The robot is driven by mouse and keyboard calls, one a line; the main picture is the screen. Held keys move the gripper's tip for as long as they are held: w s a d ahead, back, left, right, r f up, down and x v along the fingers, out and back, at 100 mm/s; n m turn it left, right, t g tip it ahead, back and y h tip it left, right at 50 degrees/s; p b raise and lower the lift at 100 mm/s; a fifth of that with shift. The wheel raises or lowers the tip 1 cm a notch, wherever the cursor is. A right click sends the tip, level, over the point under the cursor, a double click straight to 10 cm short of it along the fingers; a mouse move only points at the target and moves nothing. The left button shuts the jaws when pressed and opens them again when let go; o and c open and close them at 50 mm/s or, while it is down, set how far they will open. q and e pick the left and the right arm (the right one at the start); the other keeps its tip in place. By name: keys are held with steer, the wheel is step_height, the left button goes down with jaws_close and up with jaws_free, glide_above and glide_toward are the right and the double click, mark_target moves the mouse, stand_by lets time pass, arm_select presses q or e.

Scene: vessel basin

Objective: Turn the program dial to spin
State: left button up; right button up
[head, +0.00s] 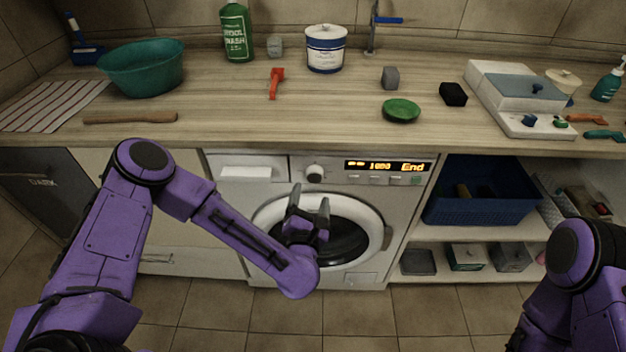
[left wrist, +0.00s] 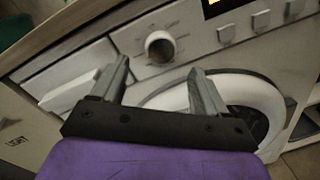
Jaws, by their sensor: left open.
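The program dial (head: 314,173) is a round light knob on the washing machine's (head: 375,280) front panel, left of the display (head: 388,167). The display reads "1000" and "End" in orange. In the left wrist view the dial (left wrist: 160,47) shows above and between my fingertips, with its markings too small to read. My left gripper (head: 308,203) is open and empty in front of the round door, below the dial and apart from it. Its two fingers also show in the left wrist view (left wrist: 157,75). My right arm enters at the lower right; its gripper is outside the view.
The wooden worktop (head: 220,105) overhangs just above the panel. The white-rimmed door (head: 374,215) lies behind my left gripper. A shelf with a blue basket (head: 470,209) stands right of the machine. A detergent drawer (head: 245,173) is left of the dial.

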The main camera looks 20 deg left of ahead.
mark_target(314, 178)
arm_select(q)
steer(key=x, duration=0.6)
steer(key=shift+f+p, duration=0.1)
steer(key=shift+p, duration=0.3)
steer(key=c, duration=1.1)
steer(key=shift+o, duration=0.2)
steer(key=shift+d+m, duration=0.1)
steer(key=shift+m, duration=0.2)
steer(key=m, duration=0.3)
steer(key=shift+m, duration=0.3)
steer(key=m, duration=0.4)
steer(key=shift+g, duration=0.3)
steer(key=shift+m, duration=0.4)
steer(key=shift+s, duration=0.1)
steer(key=o, duration=1.1)
steer(key=shift+c, duration=0.2)
